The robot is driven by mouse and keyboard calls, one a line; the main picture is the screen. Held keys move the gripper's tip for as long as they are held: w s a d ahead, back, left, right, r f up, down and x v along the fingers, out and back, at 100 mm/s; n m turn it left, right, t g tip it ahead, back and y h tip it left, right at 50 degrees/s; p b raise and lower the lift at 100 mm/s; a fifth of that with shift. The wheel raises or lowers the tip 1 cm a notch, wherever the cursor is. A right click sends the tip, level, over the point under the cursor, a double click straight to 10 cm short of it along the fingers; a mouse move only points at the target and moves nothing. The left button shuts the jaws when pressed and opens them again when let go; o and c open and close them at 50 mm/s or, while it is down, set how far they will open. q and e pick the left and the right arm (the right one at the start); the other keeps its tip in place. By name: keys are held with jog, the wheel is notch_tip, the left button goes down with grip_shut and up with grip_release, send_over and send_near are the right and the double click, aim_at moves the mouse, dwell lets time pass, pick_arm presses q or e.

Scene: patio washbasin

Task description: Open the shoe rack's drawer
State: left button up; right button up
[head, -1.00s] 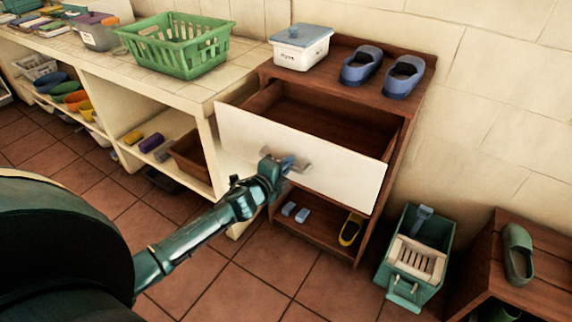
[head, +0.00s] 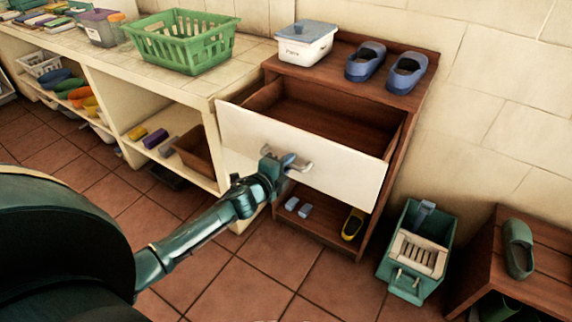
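The shoe rack (head: 392,150) is a dark brown wooden cabinet against the wall. Its drawer (head: 245,130) has a cream front and stands well pulled out, its brown inside showing empty. A metal bar handle (head: 303,167) is on the drawer front. My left gripper (head: 278,160) is at the left part of this handle, its fingers looking apart with a gap between them. Whether a finger still touches the handle is unclear. My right gripper is not in view.
On the rack stand a white lidded box (head: 306,42) and blue shoes (head: 365,61). A counter with a green basket (head: 184,52) is at left. A green bin (head: 416,255) and a low wooden stand (head: 540,288) are at right. Tiled floor lies in front.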

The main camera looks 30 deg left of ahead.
pick_arm(q)
jog(key=v, duration=1.3)
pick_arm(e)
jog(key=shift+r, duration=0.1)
pick_arm(q)
jog(key=shift+s, duration=0.1)
